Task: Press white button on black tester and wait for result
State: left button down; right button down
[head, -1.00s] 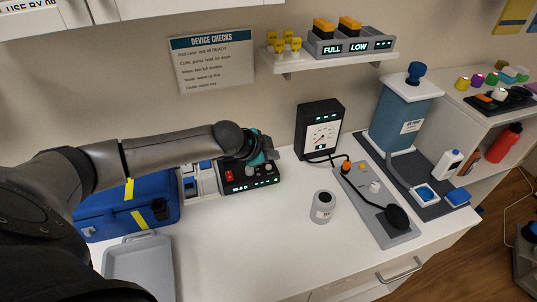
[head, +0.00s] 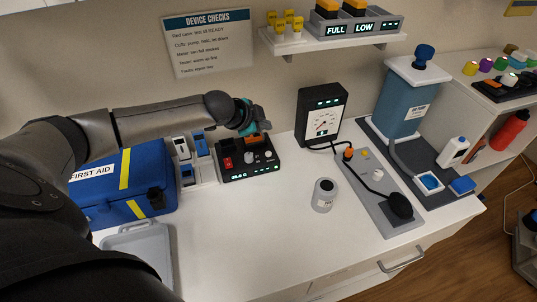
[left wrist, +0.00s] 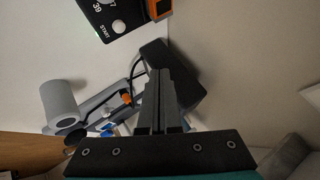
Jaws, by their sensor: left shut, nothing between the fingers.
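The black tester (head: 262,171) stands on the white counter, with a red switch, pale round knobs or buttons and a lit display on its front. An orange-topped piece (head: 256,139) stands at its back. In the left wrist view the tester's corner (left wrist: 97,16) shows a white button (left wrist: 118,26) marked START, lit digits and the orange piece (left wrist: 160,8). My left gripper (head: 262,126) is above the back of the tester, apart from the white button. Its fingers (left wrist: 160,75) are shut and empty. My right gripper is not in view.
A shelf (head: 335,40) above holds bins marked FULL and LOW. A blue FIRST AID case (head: 130,190) is left of the tester. A gauge box (head: 322,115), a grey cup (head: 323,196) and a grey board (head: 372,205) stand to the right. The front middle of the counter is clear.

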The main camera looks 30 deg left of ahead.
aim_at(268, 154)
pick_arm(q)
notch_tip(268, 154, down, 7)
jog(key=b, duration=0.7)
jog(key=shift+f, duration=0.45)
dwell(1.4)
jog(key=shift+f, duration=0.4)
jog(key=shift+f, duration=0.55)
dwell(0.5)
dwell(0.3)
jog(key=shift+r+p, duration=0.9)
jog(key=shift+p, duration=0.2)
